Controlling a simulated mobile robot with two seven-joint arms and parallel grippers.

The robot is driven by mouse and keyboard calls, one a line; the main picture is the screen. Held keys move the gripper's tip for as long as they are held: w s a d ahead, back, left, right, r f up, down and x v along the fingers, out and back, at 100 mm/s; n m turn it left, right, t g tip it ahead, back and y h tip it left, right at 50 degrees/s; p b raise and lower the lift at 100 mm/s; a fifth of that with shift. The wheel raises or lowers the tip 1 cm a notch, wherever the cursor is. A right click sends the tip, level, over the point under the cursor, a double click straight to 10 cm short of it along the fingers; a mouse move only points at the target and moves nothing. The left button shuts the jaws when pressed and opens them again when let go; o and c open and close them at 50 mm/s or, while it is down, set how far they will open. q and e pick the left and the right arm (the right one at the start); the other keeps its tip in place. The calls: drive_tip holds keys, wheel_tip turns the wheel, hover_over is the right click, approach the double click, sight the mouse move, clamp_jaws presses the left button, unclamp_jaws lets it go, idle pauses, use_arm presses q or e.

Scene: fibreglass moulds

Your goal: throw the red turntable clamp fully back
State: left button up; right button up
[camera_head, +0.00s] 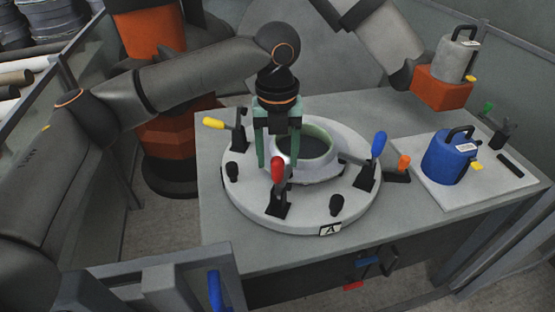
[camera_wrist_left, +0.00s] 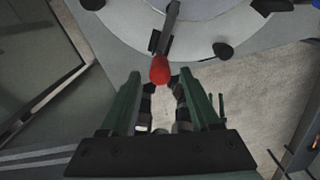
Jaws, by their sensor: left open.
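The red turntable clamp (camera_head: 278,172) stands at the near side of the round pale turntable (camera_head: 240,196), its red-tipped handle roughly upright above a black base. In the left wrist view the red knob (camera_wrist_left: 160,69) is at the top centre, just beyond the fingertips and between their lines. My left gripper (camera_head: 278,163) has green fingers, points down and is open. Its fingers stand to either side of the red knob in the head view; I cannot tell whether they touch it. My right gripper is not in view.
A yellow-handled clamp (camera_head: 214,123) and a blue-handled clamp (camera_head: 379,145) are on the turntable around a pale ring-shaped mould (camera_head: 318,148). Dark knobs stand near its rim. A blue canister (camera_head: 447,158) stands on a pale board at right. The table's front left corner is clear.

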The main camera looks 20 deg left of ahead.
use_arm(q)
drive_tip(key=shift+f, duration=0.8)
drive_tip(key=shift+c, duration=0.3)
clamp_jaws()
idle(0.6)
